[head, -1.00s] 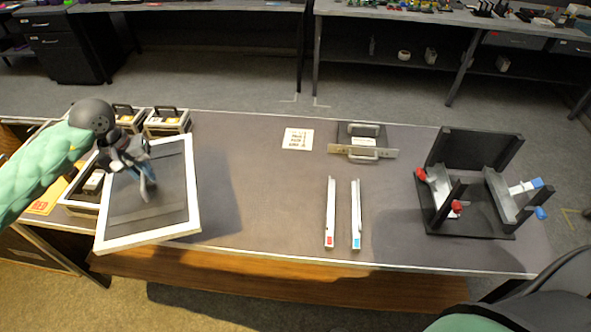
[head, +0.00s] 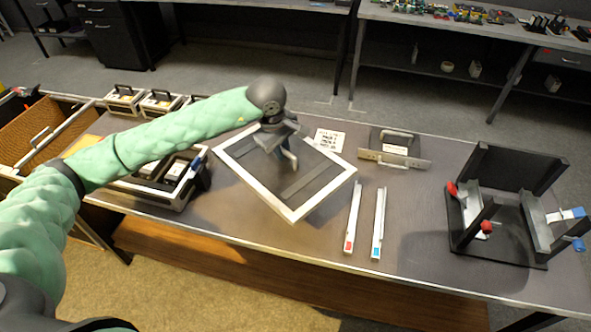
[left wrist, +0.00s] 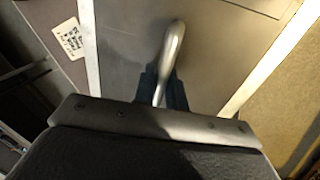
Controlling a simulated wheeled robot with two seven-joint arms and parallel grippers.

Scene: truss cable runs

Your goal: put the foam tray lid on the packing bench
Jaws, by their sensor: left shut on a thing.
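The foam tray lid (head: 318,186) is a dark grey panel with a white frame. It is held tilted above the middle-left of the packing bench (head: 420,233), its lowest corner toward the bench's front edge. My left gripper (head: 288,160) is shut on the lid's handle, which shows as a pale bar in the left wrist view (left wrist: 172,48). I cannot tell whether any edge of the lid touches the bench. The foam tray (head: 185,194), with dark inserts, stands uncovered at the left of the bench. My right gripper is not in view.
Two white rails (head: 353,218) with red and blue ends lie just right of the lid. A printed card (head: 329,140) and a handled plate (head: 393,150) lie behind. A black fixture (head: 508,210) with red and blue clamps stands at the right. Small cases (head: 160,102) stand at the back left.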

